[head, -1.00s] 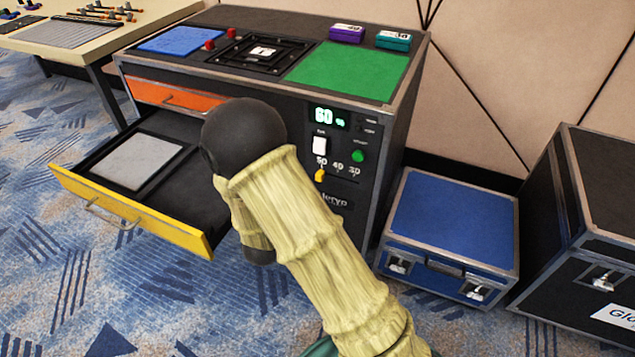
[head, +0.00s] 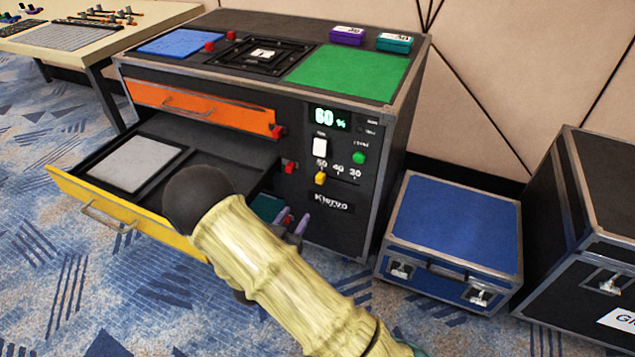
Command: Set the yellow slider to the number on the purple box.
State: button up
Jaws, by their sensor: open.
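The yellow slider (head: 320,178) is on the black cabinet's front panel, at the left end of its scale, just below the label 50; the labels 40 and 30 follow to the right. The purple box (head: 346,35) lies on the cabinet top at the back. It has a white number label, too small to read surely. My gripper (head: 291,224) shows partly past my arm, with pale purple fingers, low in front of the cabinet. It is open, below and left of the slider and apart from it. My arm hides part of the gripper.
A yellow-fronted drawer (head: 119,217) stands open at left, beside my arm. A lit display (head: 327,117) reads 60 %, above a white switch (head: 320,147) and green button (head: 358,157). A teal box (head: 393,42) is beside the purple one. A blue case (head: 456,225) stands right.

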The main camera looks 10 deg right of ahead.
aim_at(318, 180)
jog(key=b+x, duration=0.4)
jog(key=x, duration=1)
jog(key=shift+w+d+f, duration=0.15)
jog(key=shift+d, duration=0.05)
jog(key=shift+w+d+b, duration=0.25)
jog(key=shift+w+b, duration=0.05)
jog(key=shift+w, duration=0.1)
jog(key=shift+c, duration=0.2)
grip_shut()
